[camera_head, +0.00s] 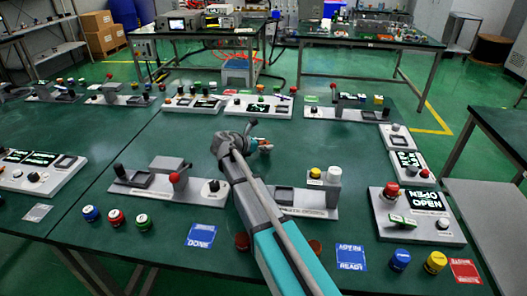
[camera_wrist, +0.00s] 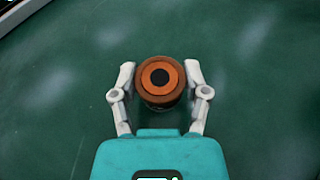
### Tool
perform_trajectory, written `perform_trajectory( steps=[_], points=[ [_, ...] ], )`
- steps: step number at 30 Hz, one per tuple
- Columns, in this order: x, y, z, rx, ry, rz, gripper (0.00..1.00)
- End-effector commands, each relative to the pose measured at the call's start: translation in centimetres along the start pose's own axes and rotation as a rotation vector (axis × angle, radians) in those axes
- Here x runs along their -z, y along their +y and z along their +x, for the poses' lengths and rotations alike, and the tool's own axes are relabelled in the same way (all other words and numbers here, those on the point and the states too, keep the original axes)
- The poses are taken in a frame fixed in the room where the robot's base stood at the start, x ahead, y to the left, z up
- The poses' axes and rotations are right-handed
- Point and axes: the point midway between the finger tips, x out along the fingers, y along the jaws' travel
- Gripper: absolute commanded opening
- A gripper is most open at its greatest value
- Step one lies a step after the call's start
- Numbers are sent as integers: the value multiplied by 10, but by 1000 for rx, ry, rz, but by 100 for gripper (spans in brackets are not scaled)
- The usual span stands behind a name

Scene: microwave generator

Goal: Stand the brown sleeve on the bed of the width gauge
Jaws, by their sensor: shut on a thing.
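The brown sleeve (camera_wrist: 160,101) is in the wrist view, seen from above, with an orange ring and a dark round centre. My gripper (camera_wrist: 161,84) is shut on it, one finger on each side. The green surface shows around it; its height above the table is hard to judge. In the head view my gripper (camera_head: 262,142) is over the middle of the green table, and the sleeve is mostly hidden there. Several gauge-like stations stand near, one with a red knob (camera_head: 174,178) at left and one with a white cylinder (camera_head: 334,175) at right. I cannot tell which is the width gauge.
Two brown round pieces (camera_head: 242,241) lie at the front edge beside my arm. Blue, red and green caps (camera_head: 115,217) and blue cards (camera_head: 201,235) lie along the front. A screen panel (camera_head: 425,200) stands at right.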

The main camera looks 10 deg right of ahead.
Motion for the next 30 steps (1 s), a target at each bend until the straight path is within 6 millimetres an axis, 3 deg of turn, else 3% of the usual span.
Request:
perform_trajectory(
  steps=[3, 20, 21, 26, 30],
  points=[
    [9, 0, 4, 0, 0, 0, 10],
    [13, 0, 6, 0, 0, 0, 10],
    [12, 0, 6, 0, 0, 0, 63],
    [12, 0, 5, 1, 0, 0, 93],
    [12, 0, 6, 1, 0, 0, 94]
  ],
)
